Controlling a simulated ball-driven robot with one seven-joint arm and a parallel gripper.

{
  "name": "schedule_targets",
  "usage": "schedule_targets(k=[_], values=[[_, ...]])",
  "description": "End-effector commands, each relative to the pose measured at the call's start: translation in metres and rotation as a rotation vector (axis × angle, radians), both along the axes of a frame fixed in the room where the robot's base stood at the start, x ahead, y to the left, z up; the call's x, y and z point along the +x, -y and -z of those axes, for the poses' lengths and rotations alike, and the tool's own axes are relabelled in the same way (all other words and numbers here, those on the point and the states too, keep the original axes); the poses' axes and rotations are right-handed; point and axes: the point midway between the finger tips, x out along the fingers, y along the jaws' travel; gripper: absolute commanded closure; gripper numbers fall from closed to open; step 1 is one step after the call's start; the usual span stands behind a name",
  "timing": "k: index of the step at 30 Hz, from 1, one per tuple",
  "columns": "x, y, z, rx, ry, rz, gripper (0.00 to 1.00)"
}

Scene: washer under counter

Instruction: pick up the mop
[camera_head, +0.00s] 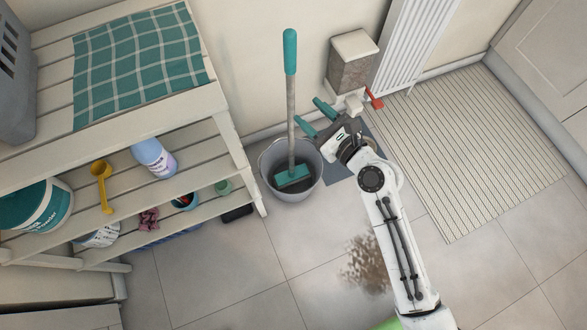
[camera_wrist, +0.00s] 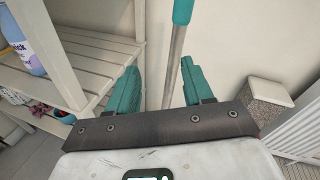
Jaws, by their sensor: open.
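The mop (camera_head: 291,100) stands upright in a grey bucket (camera_head: 309,192), with a teal grip at the top, a grey metal pole and a teal head inside the bucket. My gripper (camera_head: 311,111) is open and empty, just to the right of the pole in the head view. In the wrist view the mop's pole (camera_wrist: 176,60) rises between the two teal fingers of my gripper (camera_wrist: 157,82), seemingly beyond the fingertips. I cannot tell how far ahead of them it is. The bucket is hidden in the wrist view.
A slatted shelf (camera_head: 200,150) with bottles and tubs stands left of the bucket. A stone-sided box (camera_head: 353,62) and a white radiator (camera_head: 410,40) are behind my gripper. A striped mat (camera_head: 475,150) lies at right. A brown stain (camera_head: 365,265) marks the floor.

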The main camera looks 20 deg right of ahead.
Motion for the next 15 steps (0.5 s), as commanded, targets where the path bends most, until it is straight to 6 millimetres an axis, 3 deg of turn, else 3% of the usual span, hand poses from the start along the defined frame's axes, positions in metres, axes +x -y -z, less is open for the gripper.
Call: schedule_targets(k=[3,6,15], values=[[0.009,0.009,0.0,0.187,0.014,0.068,0.49],[0.015,0.013,-0.002,0.263,0.02,0.093,0.49],[0.057,0.005,-0.003,0.278,0.022,0.097,0.49]])
